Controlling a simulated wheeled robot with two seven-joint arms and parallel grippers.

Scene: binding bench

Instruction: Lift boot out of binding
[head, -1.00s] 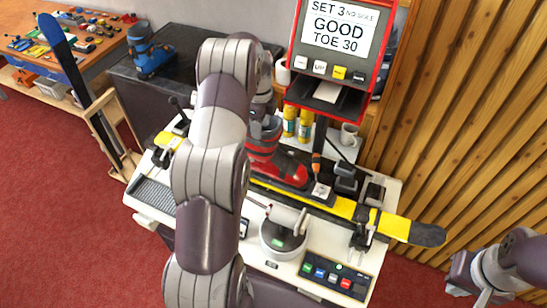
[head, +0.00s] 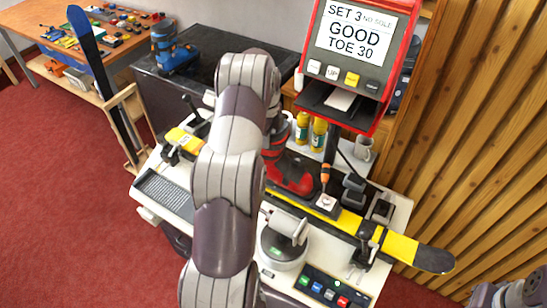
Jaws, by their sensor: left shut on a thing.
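The red and black boot (head: 292,176) stands upright at the middle of the yellow and black ski (head: 400,246) on the bench. Its toe is close to the toe piece (head: 326,203) of the binding. My left arm hides the heel side of the boot and the heel of the binding. My left gripper (head: 273,118) is at the top of the boot, mostly hidden behind my arm, and shut on it. I cannot tell whether the sole touches the binding. Only part of my right arm shows at the bottom right corner; its fingers do not.
A screen (head: 358,38) reading "GOOD TOE 30" stands behind the ski. Yellow bottles (head: 319,134) and a mug (head: 363,147) are near it. A clamp (head: 368,240) holds the ski's right part. A button panel (head: 335,291) is in front. A blue boot (head: 172,50) sits on a dark cabinet.

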